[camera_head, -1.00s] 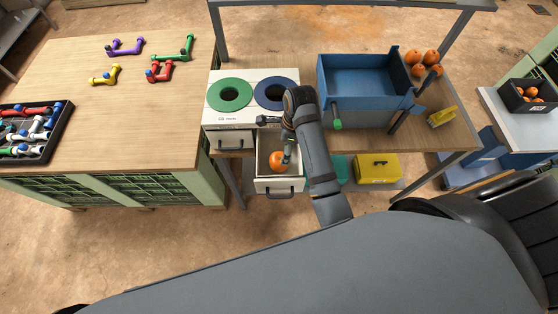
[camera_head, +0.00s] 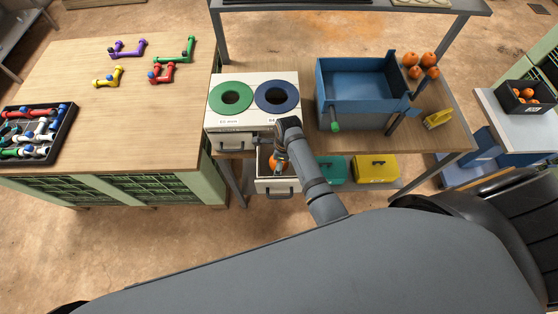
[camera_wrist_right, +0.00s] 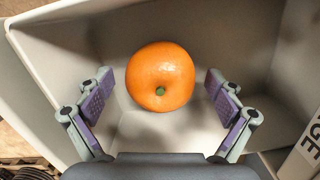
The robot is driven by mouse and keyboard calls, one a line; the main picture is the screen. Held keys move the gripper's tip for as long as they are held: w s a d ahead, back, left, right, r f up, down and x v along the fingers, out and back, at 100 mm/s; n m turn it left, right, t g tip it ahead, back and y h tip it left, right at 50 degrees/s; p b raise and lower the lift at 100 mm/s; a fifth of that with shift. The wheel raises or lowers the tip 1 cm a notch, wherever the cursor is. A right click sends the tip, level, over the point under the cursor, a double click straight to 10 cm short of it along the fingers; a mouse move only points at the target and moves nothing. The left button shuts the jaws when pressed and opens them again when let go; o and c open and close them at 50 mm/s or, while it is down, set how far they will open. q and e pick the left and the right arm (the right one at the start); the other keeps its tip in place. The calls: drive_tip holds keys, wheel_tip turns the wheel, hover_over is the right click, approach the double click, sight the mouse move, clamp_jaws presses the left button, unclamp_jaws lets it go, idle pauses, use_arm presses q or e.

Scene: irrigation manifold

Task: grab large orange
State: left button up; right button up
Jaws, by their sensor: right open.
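The large orange (camera_wrist_right: 160,78) lies in an open, light-coloured drawer (camera_head: 274,187) under the sorting box. It shows in the right wrist view between the fingers, its green stem end towards the camera, with a gap to each finger. My right gripper (camera_wrist_right: 159,88) is open and inside the drawer, its two padded fingers spread either side of the orange. In the head view the right gripper (camera_head: 281,158) reaches down into the drawer and partly covers the orange (camera_head: 272,162). My left gripper is not in view.
The sorting box has a green ring hole (camera_head: 231,97) and a blue ring hole (camera_head: 277,96). A blue bin (camera_head: 360,100) stands right of it, with several oranges (camera_head: 421,65) beyond. The drawer walls (camera_wrist_right: 60,60) surround the right gripper closely.

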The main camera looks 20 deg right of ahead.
drive_tip(key=shift+f, duration=0.4)
drive_tip(key=c, duration=1.2)
